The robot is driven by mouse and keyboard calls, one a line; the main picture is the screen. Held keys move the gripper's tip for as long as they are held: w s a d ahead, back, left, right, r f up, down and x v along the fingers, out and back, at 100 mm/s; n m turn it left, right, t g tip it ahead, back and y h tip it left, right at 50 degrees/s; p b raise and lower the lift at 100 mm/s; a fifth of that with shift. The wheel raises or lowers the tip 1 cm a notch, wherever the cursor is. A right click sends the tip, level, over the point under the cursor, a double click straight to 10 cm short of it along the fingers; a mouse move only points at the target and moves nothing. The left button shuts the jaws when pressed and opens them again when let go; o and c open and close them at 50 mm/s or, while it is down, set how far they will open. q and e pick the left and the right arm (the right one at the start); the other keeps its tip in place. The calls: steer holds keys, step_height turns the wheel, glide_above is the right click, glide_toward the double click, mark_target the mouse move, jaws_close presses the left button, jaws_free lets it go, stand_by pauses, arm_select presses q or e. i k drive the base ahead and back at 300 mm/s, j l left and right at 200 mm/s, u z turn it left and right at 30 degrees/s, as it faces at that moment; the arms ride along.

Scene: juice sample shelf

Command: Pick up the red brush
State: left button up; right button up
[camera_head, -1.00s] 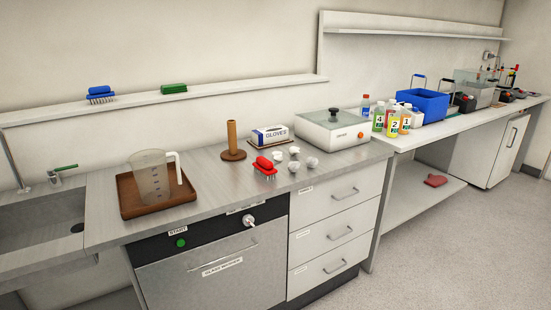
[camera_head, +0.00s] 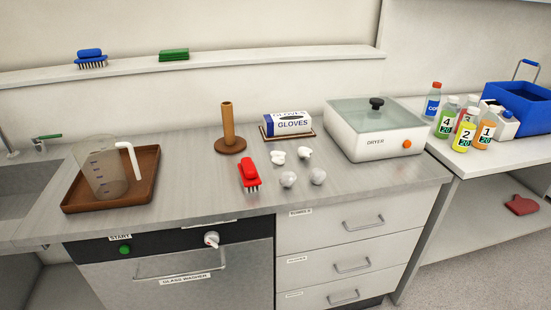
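The red brush (camera_head: 249,173) lies on the grey counter (camera_head: 205,192), near the middle of the picture. Its red back is up and its pale bristles show at the lower edge. It sits in front of the brown wooden stand with an upright post (camera_head: 229,130) and to the left of several small white and grey pieces (camera_head: 288,179). Nothing touches the brush. Neither of my grippers shows in the head view.
A tray (camera_head: 143,190) with a measuring jug (camera_head: 100,167) stands left of the brush. A glove box (camera_head: 288,123) and a dryer (camera_head: 374,133) stand behind and right. A blue brush (camera_head: 91,57) and green sponge (camera_head: 174,54) lie on the wall shelf. Counter directly before the brush is clear.

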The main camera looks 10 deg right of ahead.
mark_target(250, 177)
steer(key=i+l, duration=0.1)
steer(key=l, duration=0.2)
steer(key=i+l, duration=0.15)
steer(key=l, duration=0.2)
steer(key=i+l, duration=0.1)
steer(key=l, duration=0.2)
steer(key=i+l, duration=0.1)
steer(key=l, duration=0.25)
steer(key=j+u, duration=0.05)
